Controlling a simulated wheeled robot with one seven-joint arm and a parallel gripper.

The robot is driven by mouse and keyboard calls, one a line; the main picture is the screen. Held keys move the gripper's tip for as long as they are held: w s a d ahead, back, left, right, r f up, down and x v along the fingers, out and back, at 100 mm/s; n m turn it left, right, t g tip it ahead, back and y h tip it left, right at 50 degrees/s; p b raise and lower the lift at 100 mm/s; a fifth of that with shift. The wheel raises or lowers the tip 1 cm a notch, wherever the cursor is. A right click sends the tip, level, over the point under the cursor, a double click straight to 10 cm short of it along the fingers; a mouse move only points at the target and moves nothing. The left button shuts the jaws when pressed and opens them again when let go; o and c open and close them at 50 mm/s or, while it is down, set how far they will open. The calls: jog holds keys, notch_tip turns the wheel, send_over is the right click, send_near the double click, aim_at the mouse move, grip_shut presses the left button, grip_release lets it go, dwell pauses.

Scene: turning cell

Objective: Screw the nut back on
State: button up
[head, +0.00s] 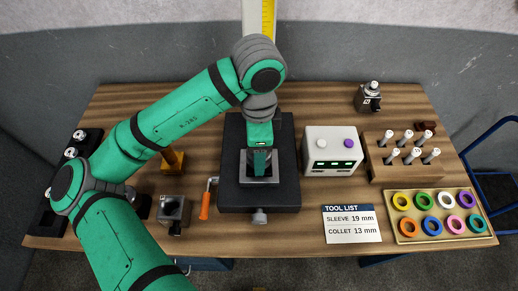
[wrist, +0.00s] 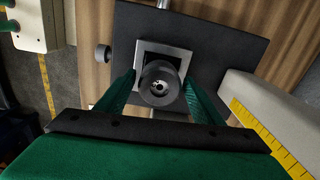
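The nut is a dark round collar (wrist: 150,92) with a small bright centre, in the middle of the wrist view. It appears over the square grey metal block (wrist: 184,60) on the black base plate (wrist: 225,30). My gripper (wrist: 160,80) has one green finger on each side of the nut, with a narrow gap visible on both sides. In the head view my gripper (head: 260,162) points down over the same block (head: 260,181) and hides the nut. Whether the nut is seated on a thread cannot be seen.
A white control box (head: 333,145) stands close right of the black base. An orange-handled crank (head: 205,205) and a small grey block (head: 173,212) are at left. A wooden tool rack (head: 385,172), a tray of coloured rings (head: 405,240) and a tool list card (head: 351,224) lie further right.

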jog(key=shift+o, duration=0.4)
jog(key=shift+d, duration=0.1)
notch_tip(320, 180, up, 11)
dwell(0.3)
jog(key=shift+f, duration=0.15)
